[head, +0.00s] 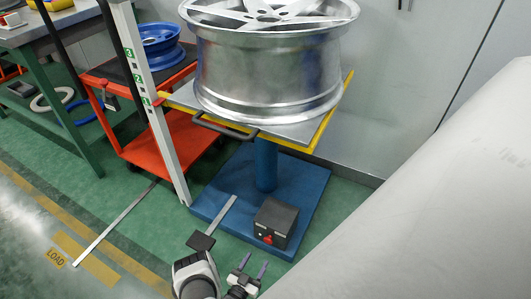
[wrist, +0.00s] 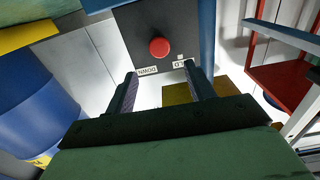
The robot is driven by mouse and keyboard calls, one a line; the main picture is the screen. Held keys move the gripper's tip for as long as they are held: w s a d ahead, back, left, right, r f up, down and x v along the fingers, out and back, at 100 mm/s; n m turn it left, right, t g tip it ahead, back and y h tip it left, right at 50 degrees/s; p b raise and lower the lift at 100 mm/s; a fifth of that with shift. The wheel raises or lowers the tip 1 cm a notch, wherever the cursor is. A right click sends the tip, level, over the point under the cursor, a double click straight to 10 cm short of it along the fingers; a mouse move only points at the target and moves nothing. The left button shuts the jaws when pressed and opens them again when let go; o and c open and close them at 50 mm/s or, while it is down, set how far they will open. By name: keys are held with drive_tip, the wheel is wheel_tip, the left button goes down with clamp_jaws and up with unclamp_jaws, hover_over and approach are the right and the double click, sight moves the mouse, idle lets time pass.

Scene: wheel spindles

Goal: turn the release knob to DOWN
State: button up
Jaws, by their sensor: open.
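The red release knob (head: 267,239) sits on the front of a dark control box (head: 278,218) on the blue lift base. In the wrist view the round knob (wrist: 160,48) is on the dark box face, with a label reading DOWN (wrist: 147,70) upside down. A second label (wrist: 180,63) is partly hidden by a finger. I cannot tell which way the knob points. My gripper (head: 253,262) is open and empty in front of the box. In the wrist view its fingertips (wrist: 160,76) are either side of the knob's line, apart from it.
A large silver wheel (head: 270,75) stands on the yellow-edged lift table (head: 335,100) above the box. The blue base (head: 310,190) surrounds the column. A red cart (head: 190,135) with a blue rim (head: 160,45) and a pale upright post (head: 150,100) stand left.

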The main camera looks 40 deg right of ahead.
drive_tip(key=x, duration=0.8)
drive_tip(key=shift+b, duration=0.4)
drive_tip(key=c, duration=0.9)
